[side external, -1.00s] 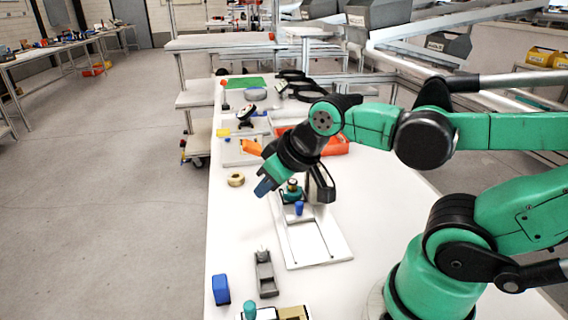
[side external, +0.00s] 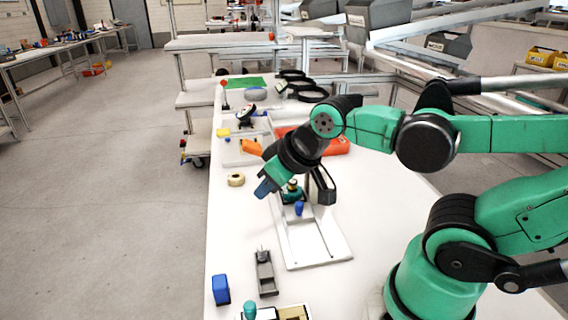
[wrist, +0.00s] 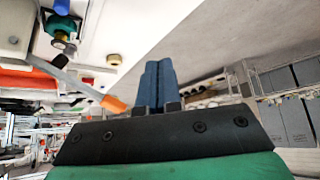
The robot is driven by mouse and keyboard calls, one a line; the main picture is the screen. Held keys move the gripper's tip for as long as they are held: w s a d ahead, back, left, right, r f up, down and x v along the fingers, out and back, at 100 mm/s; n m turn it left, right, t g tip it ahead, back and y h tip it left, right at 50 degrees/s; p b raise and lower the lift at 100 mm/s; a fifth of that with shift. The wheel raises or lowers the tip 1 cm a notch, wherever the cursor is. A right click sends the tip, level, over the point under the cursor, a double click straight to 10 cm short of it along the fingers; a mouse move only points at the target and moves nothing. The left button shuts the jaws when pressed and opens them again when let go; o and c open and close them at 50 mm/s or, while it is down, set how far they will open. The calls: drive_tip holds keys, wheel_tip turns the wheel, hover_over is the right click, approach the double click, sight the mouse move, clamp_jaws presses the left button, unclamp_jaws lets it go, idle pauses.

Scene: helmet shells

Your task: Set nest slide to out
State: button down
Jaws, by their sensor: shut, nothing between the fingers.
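The nest slide is a small grey-white block with a blue knob (side external: 299,209), at the far end of a white base plate (side external: 332,252) with two dark rails. A green and black part with a yellowish top (side external: 291,190) sits just behind the knob. My gripper (side external: 265,188) is shut and empty, tilted down in the air to the left of the slide and apart from the knob. In the wrist view its blue fingers (wrist: 159,83) are together. The blue knob (wrist: 62,6) shows at the top left there, partly cut off by the frame edge.
An orange-tipped lever (side external: 251,147) sticks out left, just behind my gripper. A dark upright housing (side external: 323,185) stands right of the slide. A grey fixture (side external: 265,273) and a blue block (side external: 220,289) are nearer. Bare table (side external: 235,225) lies left of the base plate.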

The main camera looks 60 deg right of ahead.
idle(0.4)
drive_tip(key=c, duration=1)
unclamp_jaws()
drive_tip(key=shift+d, duration=0.1)
drive_tip(key=shift+c, duration=0.2)
drive_tip(key=o, duration=0.3)
drive_tip(key=shift+w+d+m+g, duration=0.15)
drive_tip(key=shift+d+m+g, duration=0.15)
drive_tip(key=shift+o, duration=0.2)
drive_tip(key=m+g, duration=0.6)
drive_tip(key=m, duration=0.2)
hover_over(299, 202)
drive_tip(key=f, duration=0.5)
drive_tip(key=shift+w+a+f, duration=0.1)
drive_tip(key=shift+a+f, duration=0.1)
drive_tip(key=shift+f, duration=0.15)
drive_tip(key=shift+d+f+g, duration=0.25)
drive_tip(key=shift+f+g, duration=0.05)
drive_tip(key=shift+f, duration=2.7)
